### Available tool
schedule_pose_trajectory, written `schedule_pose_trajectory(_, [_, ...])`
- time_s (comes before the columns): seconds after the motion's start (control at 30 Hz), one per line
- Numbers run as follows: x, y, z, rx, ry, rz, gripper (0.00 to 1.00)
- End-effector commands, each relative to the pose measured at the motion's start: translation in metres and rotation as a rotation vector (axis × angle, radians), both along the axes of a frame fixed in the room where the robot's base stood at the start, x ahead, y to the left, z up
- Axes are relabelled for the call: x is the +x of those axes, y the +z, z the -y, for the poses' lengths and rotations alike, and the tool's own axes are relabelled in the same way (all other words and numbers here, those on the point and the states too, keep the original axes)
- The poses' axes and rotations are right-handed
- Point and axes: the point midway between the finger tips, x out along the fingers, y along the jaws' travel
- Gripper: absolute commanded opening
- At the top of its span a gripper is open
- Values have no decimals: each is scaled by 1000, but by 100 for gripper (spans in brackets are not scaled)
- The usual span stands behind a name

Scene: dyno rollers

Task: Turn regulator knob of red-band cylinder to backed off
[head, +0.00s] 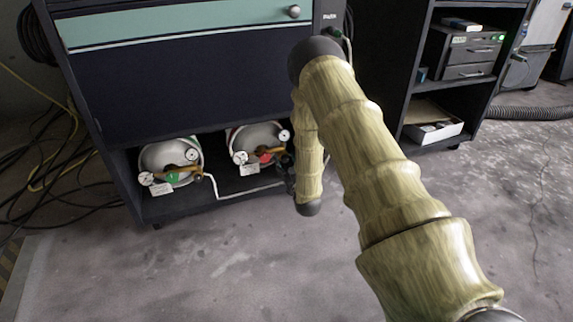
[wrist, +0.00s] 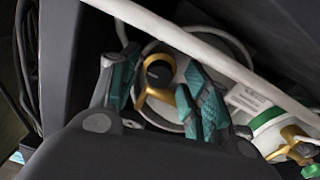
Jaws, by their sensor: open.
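The red-band cylinder (head: 256,137) lies on the low cabinet shelf, right of the green-band cylinder, in the head view. It has a brass regulator, white gauges and a hanging tag. My gripper (head: 287,172) is at its right side, dark and partly behind my arm. In the wrist view my gripper (wrist: 160,80) is open, with teal finger pads on either side of a black regulator knob (wrist: 158,73) in a brass body (wrist: 146,98). No red band shows in that view, and contact with the knob cannot be told. The knob's setting is not readable.
The green-band cylinder (head: 165,155) lies at left on the shelf; it also shows in the wrist view (wrist: 268,118). A white hose (head: 250,191) runs along the shelf front and crosses close in the wrist view (wrist: 215,62). The cabinet (head: 200,85) overhangs the cylinders. Floor in front is clear.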

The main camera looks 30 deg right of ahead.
Motion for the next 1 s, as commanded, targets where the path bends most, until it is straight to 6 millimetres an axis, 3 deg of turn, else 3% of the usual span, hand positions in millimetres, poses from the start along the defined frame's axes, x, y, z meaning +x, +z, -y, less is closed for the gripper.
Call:
schedule_pose_trajectory(0.03, [0,0,0,0,0,0,47])
schedule_pose_trajectory(0.3, [0,0,0,0,0,0,1])
schedule_pose_trajectory(0.67, [-1,1,0,-45,0,-13,1])
schedule_pose_trajectory(1.0, [-2,4,-1,-273,2,-70,1])
